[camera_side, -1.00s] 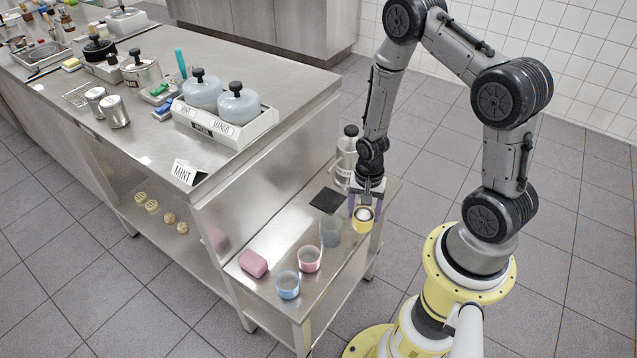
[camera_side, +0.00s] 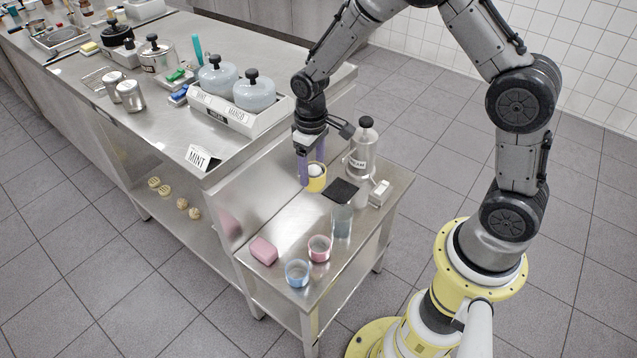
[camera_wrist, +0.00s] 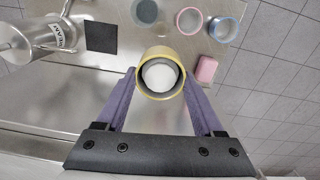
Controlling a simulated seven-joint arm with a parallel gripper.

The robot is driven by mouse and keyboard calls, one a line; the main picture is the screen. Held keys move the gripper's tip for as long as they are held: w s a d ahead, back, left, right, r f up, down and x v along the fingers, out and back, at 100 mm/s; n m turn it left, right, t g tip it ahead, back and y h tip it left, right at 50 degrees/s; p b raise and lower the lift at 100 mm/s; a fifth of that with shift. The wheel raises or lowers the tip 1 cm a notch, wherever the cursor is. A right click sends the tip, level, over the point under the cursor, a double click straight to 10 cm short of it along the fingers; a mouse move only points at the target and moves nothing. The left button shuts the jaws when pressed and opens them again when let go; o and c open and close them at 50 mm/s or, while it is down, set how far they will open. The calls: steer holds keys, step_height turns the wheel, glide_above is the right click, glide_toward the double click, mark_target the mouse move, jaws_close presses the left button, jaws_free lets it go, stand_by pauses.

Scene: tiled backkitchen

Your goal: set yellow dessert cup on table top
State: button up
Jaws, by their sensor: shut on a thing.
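The yellow dessert cup (camera_side: 317,185) is held between the purple fingers of my gripper (camera_side: 311,165). In the wrist view the cup (camera_wrist: 160,95) is seen from above, with a white round scoop inside, between the two fingertips (camera_wrist: 159,80). In the side view the cup looks roughly upright, close to the side of the tall steel counter (camera_side: 150,130) and over the back part of the low steel side table (camera_side: 285,215). It looks raised off the low table, though the exact gap is hard to tell.
A steel cream canister (camera_side: 362,155), a black mat (camera_side: 342,191) and a grey-green cup (camera_side: 342,222) stand near the gripper. Pink (camera_side: 319,248) and blue (camera_side: 297,272) cups and a pink block (camera_side: 264,250) are nearer the front. The counter holds a MINT sign (camera_side: 203,157) and lidded tubs (camera_side: 254,92).

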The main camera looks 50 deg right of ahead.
steer(key=d+f+n, duration=0.3)
steer(key=d+f, duration=0.5)
steer(key=d, duration=0.1)
steer(key=shift+s+f, duration=0.15)
steer(key=shift+f, duration=5.1)
steer(key=shift+f, duration=0.1)
steer(key=o, duration=1.4)
steer(key=shift+o, duration=0.2)
